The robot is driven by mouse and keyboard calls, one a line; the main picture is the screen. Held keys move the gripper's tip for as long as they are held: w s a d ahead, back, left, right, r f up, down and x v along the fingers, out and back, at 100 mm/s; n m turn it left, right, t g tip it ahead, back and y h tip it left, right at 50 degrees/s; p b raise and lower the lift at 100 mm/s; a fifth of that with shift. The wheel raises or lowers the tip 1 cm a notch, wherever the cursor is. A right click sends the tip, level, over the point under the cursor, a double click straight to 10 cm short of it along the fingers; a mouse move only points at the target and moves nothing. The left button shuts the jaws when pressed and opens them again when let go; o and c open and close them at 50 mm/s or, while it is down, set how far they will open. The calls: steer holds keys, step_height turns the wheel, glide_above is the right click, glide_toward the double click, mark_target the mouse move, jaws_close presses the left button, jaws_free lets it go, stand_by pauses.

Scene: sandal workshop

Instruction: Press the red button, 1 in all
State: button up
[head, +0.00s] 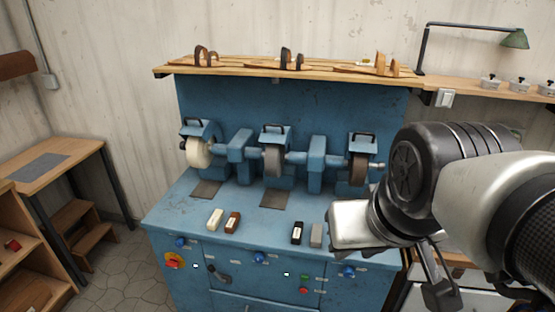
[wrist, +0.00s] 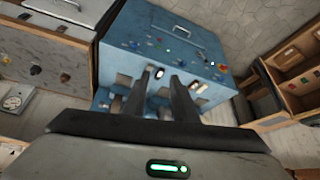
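A small red button (head: 303,290) is on the front panel of the blue grinding machine (head: 185,215), right of centre in the head view. A green button (head: 304,276) sits just above it. My gripper (wrist: 165,75) shows in the wrist view with two dark fingers apart and nothing seen between them. It points at the machine from a distance, not touching the panel. In the head view my arm covers the right of the machine, and the gripper is only partly seen. In the wrist view the panel controls are too small to tell the red button surely.
A red-and-yellow switch (head: 174,261) and several blue knobs are on the same panel. Polishing blocks (head: 215,219) lie on the machine top below the wheels (head: 199,152). A wooden table (head: 50,160) stands at left. The floor (head: 115,265) between looks clear.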

jaws_close()
stand_by(1.5)
